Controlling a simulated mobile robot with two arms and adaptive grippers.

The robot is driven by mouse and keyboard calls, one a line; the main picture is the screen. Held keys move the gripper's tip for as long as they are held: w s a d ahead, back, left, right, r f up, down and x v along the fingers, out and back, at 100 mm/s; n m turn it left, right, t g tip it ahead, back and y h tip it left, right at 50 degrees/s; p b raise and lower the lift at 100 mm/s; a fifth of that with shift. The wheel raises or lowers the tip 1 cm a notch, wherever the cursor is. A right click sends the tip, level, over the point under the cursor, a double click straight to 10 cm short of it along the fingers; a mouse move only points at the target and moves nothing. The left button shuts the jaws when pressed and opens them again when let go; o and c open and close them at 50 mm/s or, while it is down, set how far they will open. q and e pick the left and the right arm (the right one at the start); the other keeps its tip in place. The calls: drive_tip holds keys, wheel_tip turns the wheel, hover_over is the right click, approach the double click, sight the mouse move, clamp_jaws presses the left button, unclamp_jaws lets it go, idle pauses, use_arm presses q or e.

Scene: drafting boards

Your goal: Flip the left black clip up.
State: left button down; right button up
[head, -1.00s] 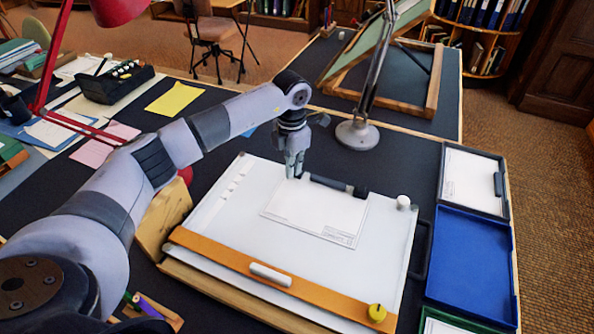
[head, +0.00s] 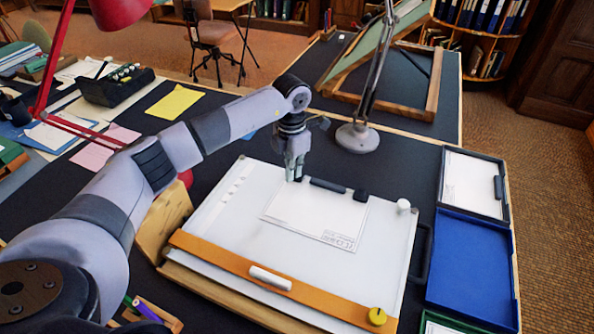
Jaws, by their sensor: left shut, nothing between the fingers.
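The white drafting board (head: 230,215) lies on the dark desk with a white sheet (head: 315,214) on it. A black clip bar (head: 328,185) runs along the sheet's top edge, with a small black block (head: 360,195) at its right end. My left gripper (head: 294,178) points down at the bar's left end, with its fingers together and empty. It hides the left end of the bar, so I cannot tell whether a left clip there is up or down, or whether the fingertips touch it. My right gripper is not in view.
An orange straightedge (head: 220,257) with a yellow knob (head: 377,316) crosses the board's front. A lamp base (head: 357,138) stands behind the board.

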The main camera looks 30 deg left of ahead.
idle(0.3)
use_arm(q)
drive_tip(key=shift+f, duration=0.15)
drive_tip(key=shift+f+b, duration=0.55)
drive_tip(key=shift+f, duration=0.15)
drive_tip(key=shift+w, duration=0.2)
